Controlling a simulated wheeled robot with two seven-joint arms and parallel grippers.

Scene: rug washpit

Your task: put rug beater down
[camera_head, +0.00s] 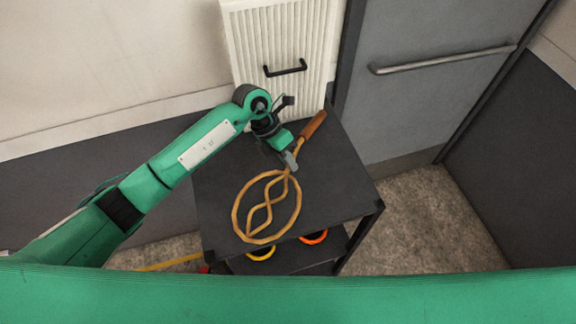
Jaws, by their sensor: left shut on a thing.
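The rug beater (267,206) has a looped tan cane head and a brown wooden handle. It is over the black table top (338,188), with its head toward me and its handle toward the back right. My left gripper (291,163) is shut on the rug beater at the neck between head and handle. I cannot tell from this one view whether the beater touches the table top. My right gripper is not in view.
A lower shelf (290,266) under the table holds a yellow ring (261,254) and an orange ring (314,237). A white slatted panel with a black handle (285,68) stands behind. A grey door with a bar (442,60) is at right. Floor right of the table is clear.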

